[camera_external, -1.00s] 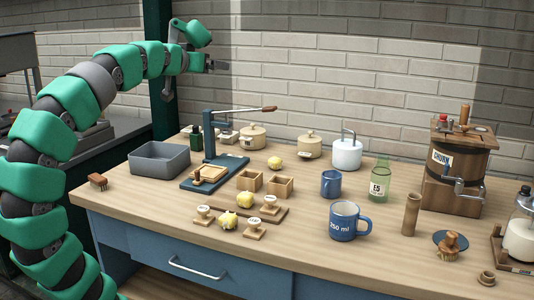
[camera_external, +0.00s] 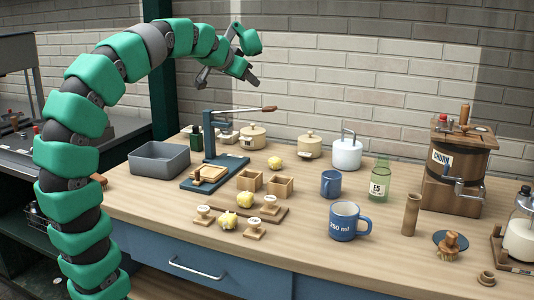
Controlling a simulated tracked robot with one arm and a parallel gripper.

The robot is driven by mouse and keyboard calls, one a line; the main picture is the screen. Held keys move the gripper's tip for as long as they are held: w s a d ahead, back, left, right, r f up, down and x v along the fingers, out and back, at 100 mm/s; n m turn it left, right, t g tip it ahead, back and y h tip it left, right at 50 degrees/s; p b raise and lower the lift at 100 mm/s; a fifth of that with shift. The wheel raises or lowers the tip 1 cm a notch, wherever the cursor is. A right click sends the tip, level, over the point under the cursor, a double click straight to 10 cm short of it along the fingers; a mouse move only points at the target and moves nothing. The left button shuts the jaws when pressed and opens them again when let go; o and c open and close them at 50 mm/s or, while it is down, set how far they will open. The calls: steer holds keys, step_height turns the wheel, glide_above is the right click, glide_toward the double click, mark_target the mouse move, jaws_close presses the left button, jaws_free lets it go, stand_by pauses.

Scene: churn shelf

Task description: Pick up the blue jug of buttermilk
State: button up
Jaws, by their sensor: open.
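Two blue vessels with handles stand upright on the wooden worktop. The larger blue jug (camera_external: 344,226), marked "750 ml", is near the front middle with its handle to the right. A smaller, darker blue mug (camera_external: 330,186) stands just behind it. What either holds cannot be made out. My gripper (camera_external: 252,78) is open and empty, high above the back of the worktop, up and to the left of both vessels and well apart from them.
A lever press (camera_external: 212,160) with a long raised handle stands below my gripper. A green-tinted bottle (camera_external: 379,181) is right of the smaller mug, and a wooden cylinder (camera_external: 411,215) is right of the larger jug. Butter lumps, stamps and wooden boxes (camera_external: 250,181) lie to the left.

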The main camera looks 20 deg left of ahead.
steer(key=w+d+f+m+g+p, duration=0.3)
steer(key=w+d+f+p, duration=0.15)
steer(key=d, duration=0.25)
steer(key=m+g+y+p, duration=0.1)
steer(key=m+g+p, duration=0.75)
steer(key=p, duration=0.45)
glide_above(326, 183)
step_height(326, 183, down, 14)
steer(key=shift+m+t, duration=0.25)
steer(key=shift+m, duration=0.1)
steer(key=f, duration=0.7)
steer(key=shift+w+d+f+b, duration=0.1)
steer(key=shift+d+b, duration=0.1)
steer(key=shift+b, duration=0.2)
steer(key=f, duration=0.5)
steer(key=shift+w+a, duration=0.1)
steer(key=shift+a, duration=0.15)
steer(key=shift+c, duration=0.3)
jaws_close()
